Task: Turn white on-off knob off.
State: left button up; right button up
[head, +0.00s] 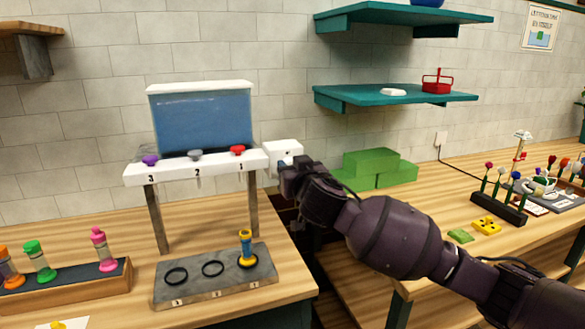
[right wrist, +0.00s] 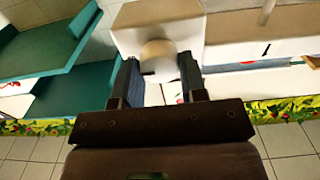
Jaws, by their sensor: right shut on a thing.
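The white on-off knob (right wrist: 158,58) is on the white box at the right end of the water stand. In the right wrist view it is a round, pale knob between my fingers. The white box (head: 284,147) shows in the head view, but my gripper hides the knob there. My right gripper (head: 288,172) is at the box's front and is shut on the knob; it also shows in the right wrist view (right wrist: 156,82). My left gripper is not in view.
The stand (head: 200,170) holds a blue water tank (head: 205,122) with purple, grey and red knobs. A yellow vial (head: 246,246) stands on the grey base (head: 215,289) below. Green blocks (head: 378,168) lie behind my right arm. Teal shelves (head: 400,97) hang above.

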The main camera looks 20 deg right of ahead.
jog(key=n+p, duration=0.3)
jog(key=n, duration=0.5)
jog(key=n+p, duration=0.4)
jog(key=n, duration=0.5)
jog(key=shift+a+f+n+p, duration=0.2)
jog(key=shift+n+p, duration=0.1)
dwell(0.6)
jog(key=o, duration=0.9)
jog(key=shift+s, duration=0.1)
jog(key=s+b, duration=0.1)
jog(key=s, duration=0.9)
jog(key=shift+s+d+b, duration=0.2)
jog(key=shift+s+b, duration=0.1)
jog(key=shift+s, duration=0.05)
